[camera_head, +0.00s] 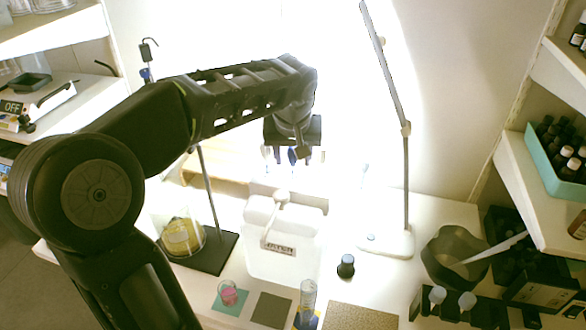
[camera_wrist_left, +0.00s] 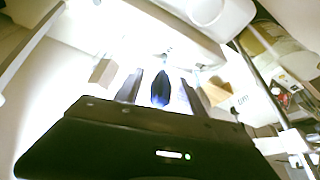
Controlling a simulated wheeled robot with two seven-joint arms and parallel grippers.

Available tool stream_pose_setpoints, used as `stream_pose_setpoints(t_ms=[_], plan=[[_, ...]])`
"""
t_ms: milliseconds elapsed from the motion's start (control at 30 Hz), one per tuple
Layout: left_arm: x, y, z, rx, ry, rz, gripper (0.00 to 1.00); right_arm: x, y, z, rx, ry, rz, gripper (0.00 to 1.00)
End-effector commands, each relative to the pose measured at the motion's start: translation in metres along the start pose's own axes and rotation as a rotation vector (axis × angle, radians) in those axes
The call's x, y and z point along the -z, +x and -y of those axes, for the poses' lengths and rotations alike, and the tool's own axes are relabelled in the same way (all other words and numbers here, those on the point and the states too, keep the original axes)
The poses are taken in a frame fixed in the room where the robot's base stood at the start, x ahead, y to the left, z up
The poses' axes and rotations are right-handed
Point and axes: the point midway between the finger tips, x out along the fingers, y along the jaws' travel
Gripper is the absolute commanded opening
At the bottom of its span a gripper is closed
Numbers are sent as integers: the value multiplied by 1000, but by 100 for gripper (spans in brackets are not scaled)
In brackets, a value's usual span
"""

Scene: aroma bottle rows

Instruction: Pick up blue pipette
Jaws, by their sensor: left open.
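The blue pipette shows in the left wrist view as a dark blue bulb (camera_wrist_left: 160,90) between the two fingers of my left gripper (camera_wrist_left: 160,78), with a gap on each side. In the head view my left gripper (camera_head: 293,153) points down over the back of the bench, in front of the bright lamp glare. A small blue bit of the pipette (camera_head: 291,157) shows between its fingers. The gripper is open. The pipette's lower part is hidden or washed out by the glare. My right gripper is not in view.
A white water container (camera_head: 284,245) stands just below the gripper. A lamp (camera_head: 405,180) stands to its right and a flask of yellow liquid (camera_head: 183,236) on a stand to its left. A dark bottle (camera_head: 346,266), a pink beaker (camera_head: 229,295) and a cylinder (camera_head: 307,300) stand in front.

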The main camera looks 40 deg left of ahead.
Motion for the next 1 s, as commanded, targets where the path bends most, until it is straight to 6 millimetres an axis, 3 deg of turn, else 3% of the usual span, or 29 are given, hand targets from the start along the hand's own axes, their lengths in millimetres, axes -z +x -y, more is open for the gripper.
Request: stream_pose_setpoints(t_ms=[467, 767, 1000], plan=[[0, 0, 0, 0, 0, 0, 11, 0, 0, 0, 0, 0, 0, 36], [1, -2, 0, 0, 0, -1, 11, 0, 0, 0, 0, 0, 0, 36], [11, -26, -1, -2, 0, -4, 11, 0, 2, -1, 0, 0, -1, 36]])
